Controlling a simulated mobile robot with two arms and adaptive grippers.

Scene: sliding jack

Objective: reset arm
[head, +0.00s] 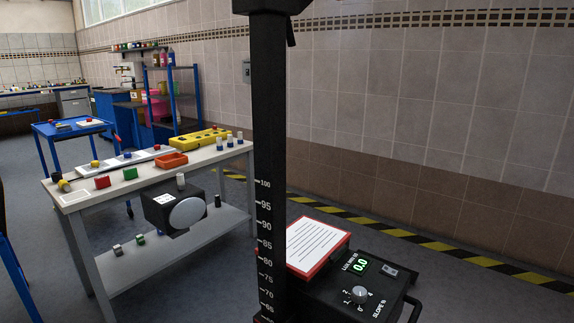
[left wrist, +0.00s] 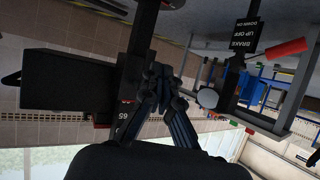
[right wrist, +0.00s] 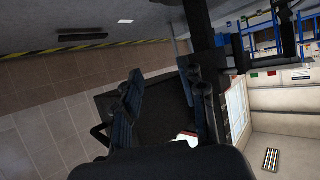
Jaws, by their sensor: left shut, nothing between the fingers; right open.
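A black upright column (head: 268,130) with a white number scale stands in the middle of the head view. A black box with a white round disc (head: 186,212) is left of it. A black control box (head: 345,290) with a green 0.0 display and a slope knob is at lower right. The left wrist view shows a black lever label (left wrist: 245,40) about a brake and a red handle (left wrist: 275,52). My left gripper (left wrist: 160,75) is shut and empty, in front of the column. My right gripper (right wrist: 162,78) is open, facing dark equipment. Neither gripper shows in the head view.
A red-bordered sheet (head: 316,245) lies beside the column. A workbench (head: 85,195) at left holds coloured blocks and a red tray (head: 171,160). A tiled wall (head: 440,100) and a yellow-black floor stripe (head: 430,243) run along the right.

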